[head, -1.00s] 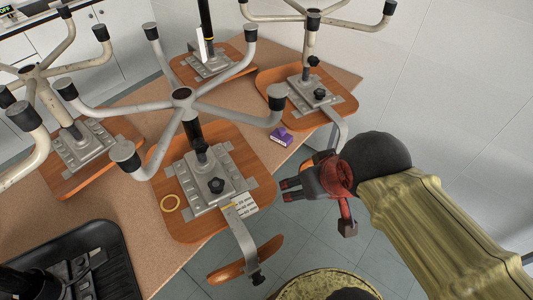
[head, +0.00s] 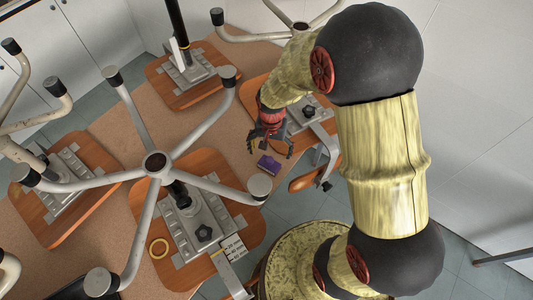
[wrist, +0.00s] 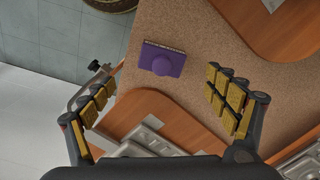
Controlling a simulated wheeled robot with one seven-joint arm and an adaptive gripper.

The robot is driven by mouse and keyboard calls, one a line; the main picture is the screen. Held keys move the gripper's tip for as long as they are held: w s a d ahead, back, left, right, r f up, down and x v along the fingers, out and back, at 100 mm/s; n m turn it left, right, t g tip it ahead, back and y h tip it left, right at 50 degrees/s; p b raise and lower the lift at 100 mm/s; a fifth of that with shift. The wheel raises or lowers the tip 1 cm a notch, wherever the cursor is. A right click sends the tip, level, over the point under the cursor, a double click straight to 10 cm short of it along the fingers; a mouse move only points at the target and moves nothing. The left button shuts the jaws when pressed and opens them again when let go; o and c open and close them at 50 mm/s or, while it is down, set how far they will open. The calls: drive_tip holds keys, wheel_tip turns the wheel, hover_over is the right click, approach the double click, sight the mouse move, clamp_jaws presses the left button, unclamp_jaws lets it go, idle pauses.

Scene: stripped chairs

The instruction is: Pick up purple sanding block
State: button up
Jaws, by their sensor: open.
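The purple sanding block (head: 269,164) lies on the brown table top, near its edge, between the upturned chairs. In the wrist view the purple sanding block (wrist: 162,59) shows whole, with a round knob on top and a thin gritty edge. My gripper (head: 270,144) is above and just behind the block in the head view. In the wrist view my gripper (wrist: 160,104) is open, with yellow-padded fingers spread wide to either side. The block lies beyond the fingertips, roughly centred between them, and nothing is held.
Upturned chairs with wooden seats and metal legs crowd the table (head: 120,125). One seat (wrist: 165,115) lies close below the block in the wrist view. Bare table surrounds the block.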

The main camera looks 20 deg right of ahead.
sight(270, 159)
drive_tip(key=f+b, duration=0.1)
drive_tip(key=f, duration=0.3)
drive_tip(key=f+b, duration=0.1)
drive_tip(key=f, duration=0.3)
drive_tip(key=shift+w+a+f, duration=0.1)
drive_tip(key=shift+w+f, duration=0.05)
drive_tip(key=shift+w, duration=0.05)
drive_tip(key=shift+c, duration=1.3)
drive_tip(key=c, duration=0.9)
